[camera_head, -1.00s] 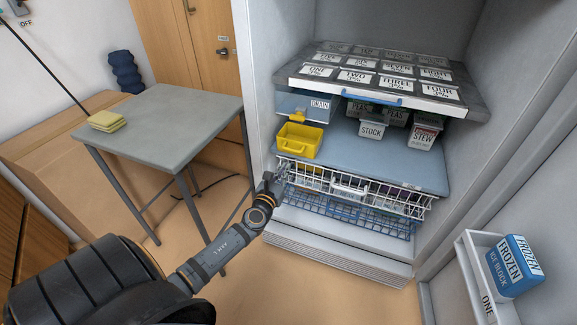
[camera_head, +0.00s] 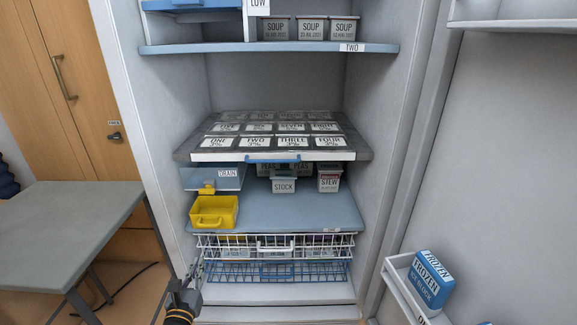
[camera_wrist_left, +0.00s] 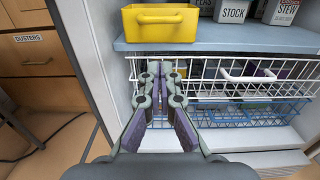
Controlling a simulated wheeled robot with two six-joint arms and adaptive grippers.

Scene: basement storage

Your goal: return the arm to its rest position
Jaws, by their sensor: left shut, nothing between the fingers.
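My left gripper (camera_head: 194,272) is at the lower left of the open freezer cabinet, in front of the left end of the wire baskets. In the left wrist view its two fingers (camera_wrist_left: 158,72) are together with nothing between them. They point toward the white wire basket (camera_wrist_left: 245,75), below the yellow bin (camera_wrist_left: 160,23). Whether the fingertips touch the basket I cannot tell. Most of my left arm is below the picture in the head view. My right gripper is in neither view.
The yellow bin (camera_head: 214,211) sits on a blue shelf below the labelled tray (camera_head: 230,156). A blue wire basket (camera_head: 275,271) is under the white one. A grey table (camera_head: 60,225) stands at the left. The open door at the right holds a frozen ice block box (camera_head: 432,280).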

